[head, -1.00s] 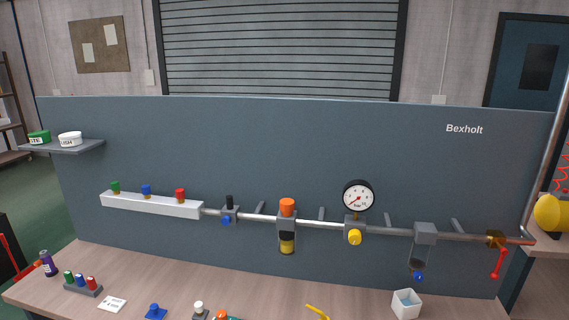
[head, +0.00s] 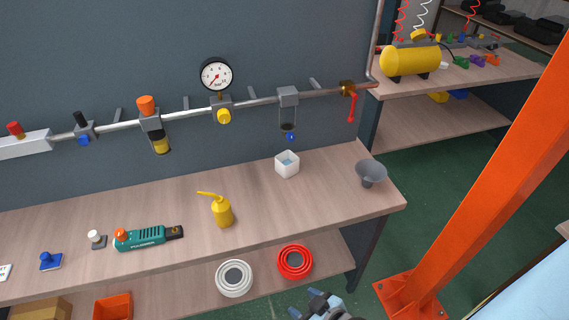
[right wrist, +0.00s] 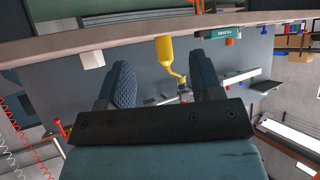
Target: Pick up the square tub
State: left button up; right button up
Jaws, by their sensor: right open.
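The square tub (head: 287,165) is a small white open box with something bluish inside. In the head view it stands upright on the wooden bench, below the clear bowl with the blue knob. In the right wrist view the tub (right wrist: 93,60) shows upside down, left of the fingers. My right gripper (head: 305,304) is at the bottom edge of the head view, in front of the bench and well apart from the tub. In the right wrist view its two fingers (right wrist: 160,76) are spread with nothing between them. My left gripper is out of view.
A yellow oil can (head: 222,211) stands left of the tub, and a grey funnel (head: 370,173) stands right of it. The bench (head: 330,190) is clear in front of the tub. White (head: 234,279) and red (head: 295,262) coils lie on the lower shelf. An orange post (head: 490,180) rises at the right.

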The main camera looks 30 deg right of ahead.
aim_at(286, 162)
jog(key=z, duration=1.55)
jog(key=i+l, duration=0.2)
jog(key=i, duration=0.35)
jog(key=i+l+u, duration=0.1)
jog(key=i, duration=0.5)
